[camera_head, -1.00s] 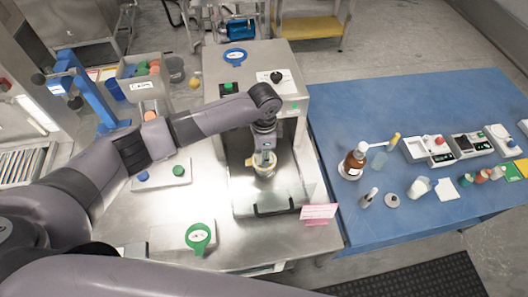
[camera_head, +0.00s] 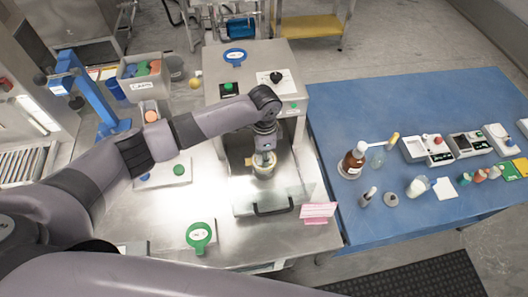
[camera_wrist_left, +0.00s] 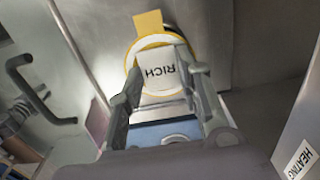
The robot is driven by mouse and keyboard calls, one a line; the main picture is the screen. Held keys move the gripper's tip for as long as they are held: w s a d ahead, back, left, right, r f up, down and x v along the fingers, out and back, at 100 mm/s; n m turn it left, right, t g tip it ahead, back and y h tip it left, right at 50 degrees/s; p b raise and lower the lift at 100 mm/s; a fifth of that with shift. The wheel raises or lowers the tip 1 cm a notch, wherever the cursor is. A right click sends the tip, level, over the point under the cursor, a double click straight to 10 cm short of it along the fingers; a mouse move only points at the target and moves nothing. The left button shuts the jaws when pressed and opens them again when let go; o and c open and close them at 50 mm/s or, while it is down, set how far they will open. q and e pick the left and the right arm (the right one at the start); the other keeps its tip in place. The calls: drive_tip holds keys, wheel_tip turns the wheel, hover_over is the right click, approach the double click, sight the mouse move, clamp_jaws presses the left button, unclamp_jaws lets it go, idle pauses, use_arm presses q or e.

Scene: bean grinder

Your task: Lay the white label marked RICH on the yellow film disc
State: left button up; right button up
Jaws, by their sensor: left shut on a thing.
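In the left wrist view the white label (camera_wrist_left: 159,83), marked RICH, is between the two fingers of my left gripper (camera_wrist_left: 163,77), which is shut on it. The yellow film disc (camera_wrist_left: 152,41) shows behind and around the label, with a square yellow tab above and a pale ring inside its edge. The label overlaps the disc's middle; whether they touch cannot be told. In the head view my left gripper (camera_head: 263,162) points down in the machine's front opening, above a pale round piece that is partly hidden. My right gripper is not in view.
The metal machine (camera_head: 240,88) stands behind and beside my left gripper. A clear panel with a dark handle (camera_head: 272,207) lies in front of the opening. A pink card (camera_head: 318,211) stands at right. The blue table (camera_head: 355,105) holds bottles and small devices.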

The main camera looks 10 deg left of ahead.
use_arm(q)
drive_tip(key=o, duration=0.8)
drive_tip(key=shift+c, duration=0.2)
drive_tip(key=shift+o, duration=0.3)
drive_tip(key=o, duration=0.5)
drive_tip(key=shift+r+p, duration=0.85)
drive_tip(key=shift+r, duration=2.7)
drive_tip(key=shift+f, duration=0.1)
